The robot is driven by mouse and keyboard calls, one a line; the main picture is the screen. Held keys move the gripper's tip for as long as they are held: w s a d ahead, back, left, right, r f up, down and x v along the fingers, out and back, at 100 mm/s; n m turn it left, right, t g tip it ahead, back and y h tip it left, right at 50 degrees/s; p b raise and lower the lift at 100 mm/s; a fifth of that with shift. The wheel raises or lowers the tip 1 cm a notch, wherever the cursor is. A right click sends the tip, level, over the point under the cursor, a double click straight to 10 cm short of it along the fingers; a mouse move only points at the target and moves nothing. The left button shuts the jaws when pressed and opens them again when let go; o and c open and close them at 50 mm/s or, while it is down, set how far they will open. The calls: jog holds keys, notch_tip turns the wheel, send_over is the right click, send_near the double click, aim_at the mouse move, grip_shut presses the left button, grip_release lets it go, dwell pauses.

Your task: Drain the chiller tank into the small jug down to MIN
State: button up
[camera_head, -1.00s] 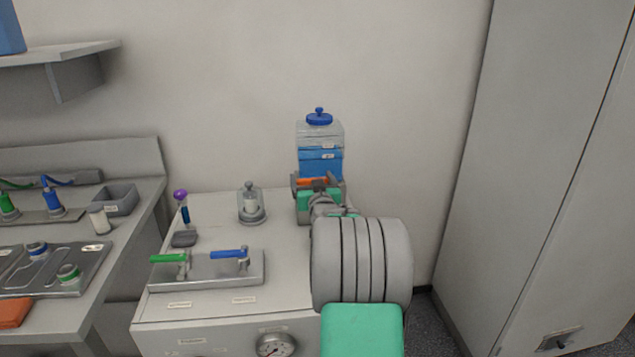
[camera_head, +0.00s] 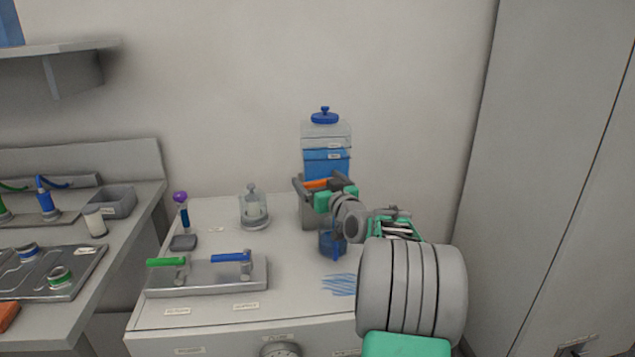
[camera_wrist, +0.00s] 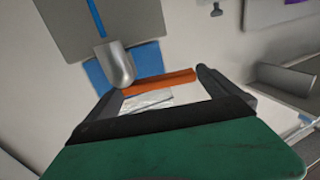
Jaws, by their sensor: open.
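The chiller tank (camera_head: 326,135) is clear with a blue lid and stands at the back right of the cabinet top. Blue liquid (camera_head: 326,163) fills its lower part; the label marks are too small to read. An orange lever (camera_wrist: 160,81) sits beside the grey spout (camera_wrist: 115,66), and a thin blue stream (camera_wrist: 96,18) runs from the spout. My gripper (camera_head: 324,187) is open at the lever, its fingers (camera_wrist: 155,84) on either side of it; contact is unclear. The small jug (camera_head: 332,242) stands below, with blue in it, partly hidden by my arm.
Blue streaks (camera_head: 340,284) mark the cabinet top in front of the jug. A metal plate with green and blue handles (camera_head: 215,273) and a glass jar (camera_head: 254,208) stand to the left. A tall cabinet (camera_head: 555,180) closes off the right.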

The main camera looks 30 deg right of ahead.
jog(key=s+a, duration=0.1)
jog(key=s, duration=0.6)
jog(key=shift+s+b, duration=0.4)
jog(key=shift+a, duration=0.1)
